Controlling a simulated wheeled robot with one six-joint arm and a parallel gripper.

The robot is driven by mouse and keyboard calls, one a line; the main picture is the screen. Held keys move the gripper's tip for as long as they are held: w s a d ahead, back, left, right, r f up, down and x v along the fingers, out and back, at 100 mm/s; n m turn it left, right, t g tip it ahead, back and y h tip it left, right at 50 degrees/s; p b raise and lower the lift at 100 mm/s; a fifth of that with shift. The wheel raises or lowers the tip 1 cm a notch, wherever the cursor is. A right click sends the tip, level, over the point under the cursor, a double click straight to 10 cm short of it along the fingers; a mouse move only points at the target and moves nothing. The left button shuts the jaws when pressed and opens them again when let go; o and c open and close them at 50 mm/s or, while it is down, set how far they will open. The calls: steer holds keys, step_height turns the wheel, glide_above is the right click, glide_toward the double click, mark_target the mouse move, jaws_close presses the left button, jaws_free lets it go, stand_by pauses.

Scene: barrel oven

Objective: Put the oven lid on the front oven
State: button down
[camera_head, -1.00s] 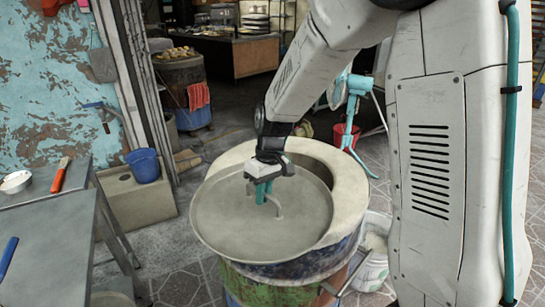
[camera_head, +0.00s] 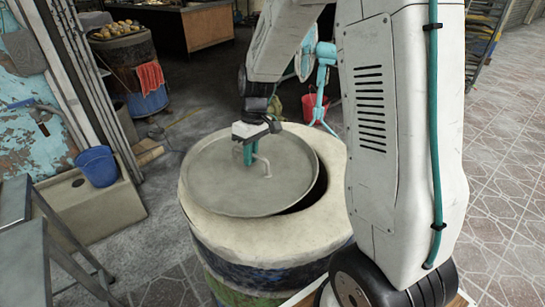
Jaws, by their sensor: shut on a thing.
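The oven lid (camera_head: 228,191) is a round grey metal disc with a bent handle (camera_head: 262,158) on top. My gripper (camera_head: 251,156) is shut on the lid's handle from above. The front oven (camera_head: 297,232) is a painted barrel with a thick pale concrete rim. The lid is over the left and middle part of its mouth. A dark crescent of the opening shows at the right of the lid. I cannot tell whether the lid touches the rim.
A second barrel oven (camera_head: 130,75) with a red cloth stands at the back left. A blue bucket (camera_head: 97,166) sits on a concrete block at left. A metal table (camera_head: 22,240) is at lower left. A pale blue fan (camera_head: 321,70) and red bucket (camera_head: 314,108) stand behind my arm.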

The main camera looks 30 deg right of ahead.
mark_target(273, 157)
steer(key=d, duration=0.7)
steer(key=shift+d+f, duration=0.25)
steer(key=shift+f, duration=1.85)
steer(key=c, duration=1.5)
jaws_free()
steer(key=shift+f, duration=0.1)
